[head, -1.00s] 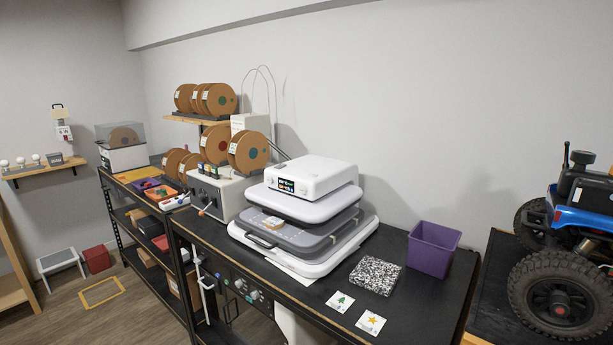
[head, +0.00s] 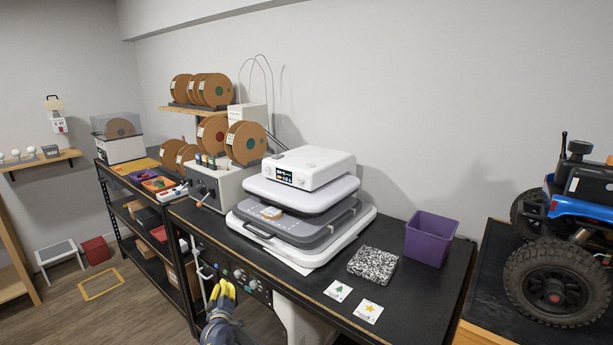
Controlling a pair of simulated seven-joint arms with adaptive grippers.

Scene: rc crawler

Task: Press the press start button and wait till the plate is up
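The heat press (head: 315,165) stands on the black bench, with a white top box and a small display. Its pale upper plate (head: 325,192) sits above a dark grey lower plate (head: 312,232), with a narrow gap between them. The bench's front panel carries several knobs and buttons (head: 239,275); which one is the press start button I cannot tell. My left gripper (head: 227,286), with yellow fingertips drawn together, is in front of this panel, just below the controls. It looks empty. My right gripper is not in view.
A speckled block (head: 372,266), a tree card (head: 338,290), a star card (head: 368,311) and a purple bin (head: 430,239) sit right of the press. Spools (head: 245,143) and a grey machine (head: 215,188) stand to its left. A blue crawler (head: 570,215) is at far right.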

